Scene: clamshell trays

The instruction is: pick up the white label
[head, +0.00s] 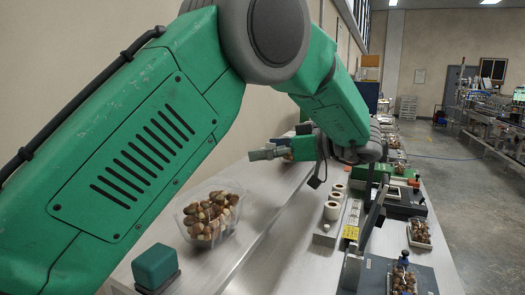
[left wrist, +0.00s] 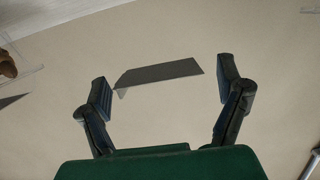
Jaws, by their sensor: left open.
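I cannot make out a clearly white label in either view. In the left wrist view a flat grey piece (left wrist: 160,73) with a bent left edge lies ahead of my open fingers, roughly midway between them; I cannot tell whether it is the label. My left gripper (left wrist: 165,88) is open and empty, its two dark fingers wide apart and not touching the piece. In the head view the left gripper (head: 264,153) hangs over the far part of the bench, pointing left toward the wall. My right gripper is not in view.
A clear clamshell tray (head: 184,213) of mushrooms stands on the near bench, with a green block (head: 155,263) before it. Pale rolls (head: 332,210) stand on a holder to the right. Another mushroom tray (head: 420,244) is farther right. The bench between tray and gripper is clear.

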